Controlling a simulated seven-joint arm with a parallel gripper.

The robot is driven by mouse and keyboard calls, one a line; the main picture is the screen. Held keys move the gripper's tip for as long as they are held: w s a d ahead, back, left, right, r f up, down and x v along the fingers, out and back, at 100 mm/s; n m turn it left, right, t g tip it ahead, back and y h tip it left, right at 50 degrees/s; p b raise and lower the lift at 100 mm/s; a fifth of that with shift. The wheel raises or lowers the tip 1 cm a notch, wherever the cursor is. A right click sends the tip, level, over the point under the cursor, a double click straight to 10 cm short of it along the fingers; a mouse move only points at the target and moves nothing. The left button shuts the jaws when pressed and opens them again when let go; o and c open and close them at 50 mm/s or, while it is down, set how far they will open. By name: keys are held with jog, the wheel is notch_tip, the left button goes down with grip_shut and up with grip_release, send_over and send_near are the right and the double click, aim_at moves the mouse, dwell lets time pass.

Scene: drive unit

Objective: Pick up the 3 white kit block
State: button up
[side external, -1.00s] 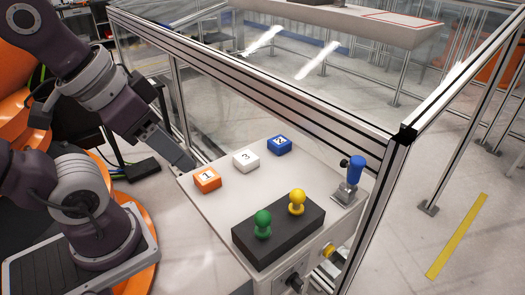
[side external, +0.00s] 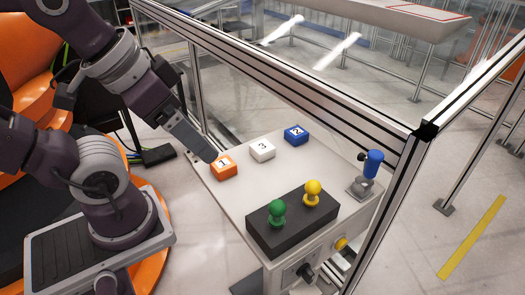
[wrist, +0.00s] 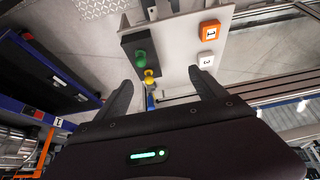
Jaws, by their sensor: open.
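The white block marked 3 (side external: 262,150) lies on the light grey table top, between the orange block marked 1 (side external: 223,167) and the blue block marked 2 (side external: 296,135). In the wrist view the white block (wrist: 206,60) is beyond and right of my right finger. My gripper (side external: 207,152) is above the table's left edge, close to the orange block in the picture. In the wrist view its two fingers (wrist: 160,86) are spread apart with nothing held between them. The blue block is not clearly seen in the wrist view.
A black box (side external: 292,238) with a green knob (side external: 278,212) and a yellow knob (side external: 313,193) sits at the table's front. A blue-handled joystick (side external: 370,172) stands at the right. A metal-framed fence (side external: 300,98) runs behind the table.

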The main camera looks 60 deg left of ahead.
jog(key=m+g+y, duration=0.7)
jog(key=m+y, duration=0.3)
jog(key=m, duration=0.3)
send_over(262, 146)
jog(key=s+d, duration=0.4)
jog(key=d, duration=0.3)
notch_tip(262, 146, down, 15)
jog(key=w+f+m+y, duration=0.1)
jog(key=f, duration=0.1)
jog(key=w+a+f+m+y, duration=0.1)
jog(key=f+m, duration=0.1)
jog(key=f, duration=0.1)
jog(key=w+a+f+m+t+y, duration=0.1)
jog(key=w+f, duration=0.1)
jog(key=f, duration=0.1)
jog(key=shift+a+f+m, duration=0.1)
jog(key=shift+a+m, duration=0.15)
jog(key=shift+m, duration=0.05)
jog(key=shift+w+a+f+y, duration=0.2)
jog(key=shift+a+f+y, duration=0.1)
jog(key=shift+a+f, duration=0.65)
jog(key=x, duration=0.5)
jog(key=shift+s+f, duration=0.1)
grip_shut()
